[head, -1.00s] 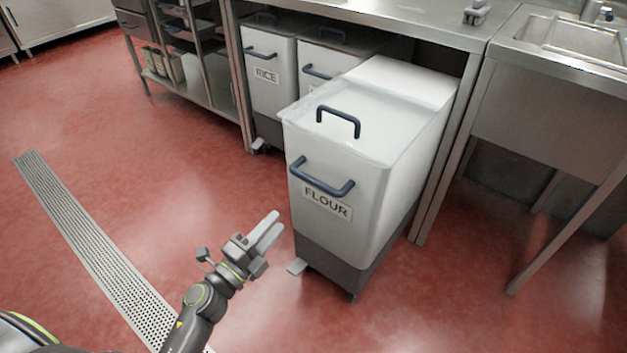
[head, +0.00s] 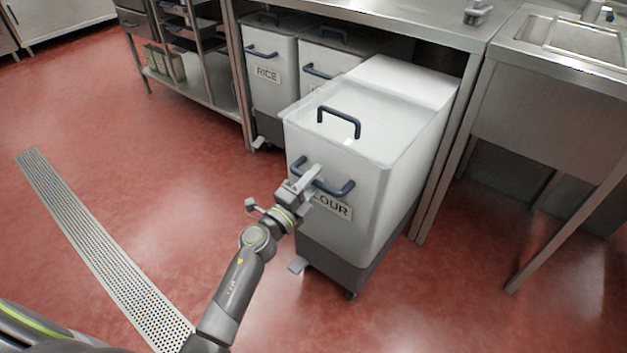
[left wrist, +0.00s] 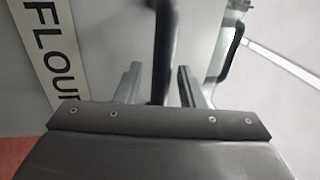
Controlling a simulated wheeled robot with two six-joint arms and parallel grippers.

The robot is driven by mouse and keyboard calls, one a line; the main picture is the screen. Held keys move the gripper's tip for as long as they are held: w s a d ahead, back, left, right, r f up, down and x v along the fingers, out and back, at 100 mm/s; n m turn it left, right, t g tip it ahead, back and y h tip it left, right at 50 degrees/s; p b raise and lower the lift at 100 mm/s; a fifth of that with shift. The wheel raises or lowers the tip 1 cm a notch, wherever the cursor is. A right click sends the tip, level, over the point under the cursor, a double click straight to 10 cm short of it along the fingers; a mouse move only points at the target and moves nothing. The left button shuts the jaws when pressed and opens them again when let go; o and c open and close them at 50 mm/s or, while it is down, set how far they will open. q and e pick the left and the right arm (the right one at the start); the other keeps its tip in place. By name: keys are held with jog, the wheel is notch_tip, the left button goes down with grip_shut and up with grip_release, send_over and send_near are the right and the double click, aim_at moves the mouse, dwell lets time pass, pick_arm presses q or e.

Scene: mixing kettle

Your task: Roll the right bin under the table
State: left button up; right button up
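The right bin (head: 395,205), labelled FLOUR, is white with a dark base. It stands partly out from under the steel table (head: 400,22), its rear part below the tabletop. It has a dark lid handle (head: 340,121) and a dark front handle (head: 338,189). In the left wrist view the handle bar (left wrist: 163,55) runs between the two open fingers, with gaps on both sides. The gripper hides part of the label (left wrist: 52,50). My right gripper is not in view.
The RICE bin (head: 270,92) and a middle bin (head: 315,80) stand under the table to the left. A table leg (head: 436,190) is close to the right bin's right side. A sink (head: 560,95) stands further right. The red floor in front is clear.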

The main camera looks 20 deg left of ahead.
pick_arm(q)
grip_shut()
dwell(0.4)
